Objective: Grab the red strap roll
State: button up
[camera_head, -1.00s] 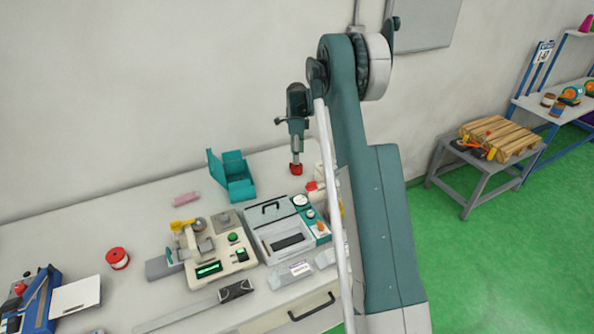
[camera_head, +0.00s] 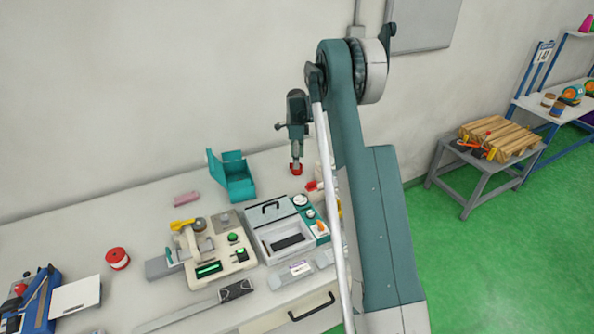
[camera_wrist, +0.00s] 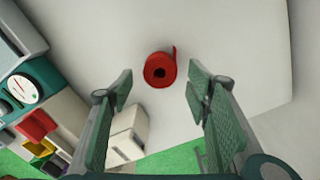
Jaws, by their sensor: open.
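The red strap roll (camera_wrist: 160,70) lies on the white bench top, with a dark hole in its middle and a short loose tail at its upper right. It also shows in the head view (camera_head: 296,170), right under my gripper. My gripper (camera_wrist: 158,83) is open and empty, its two green fingers on either side of the roll in the wrist view, with gaps on both sides. In the head view my gripper (camera_head: 296,162) points down at the roll and partly covers it. The exact height between fingertips and roll is hard to tell.
A teal open box (camera_head: 236,188) stands left of the roll. A grey lidded case (camera_head: 278,238) and a cream machine (camera_head: 212,248) are nearer the front. A red-and-white spool (camera_head: 118,258) lies at left. A white block (camera_wrist: 128,135) is near the roll.

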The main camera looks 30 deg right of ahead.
jog(key=shift+f, duration=2.55)
jog(key=shift+c, duration=0.5)
jog(key=c, duration=0.9)
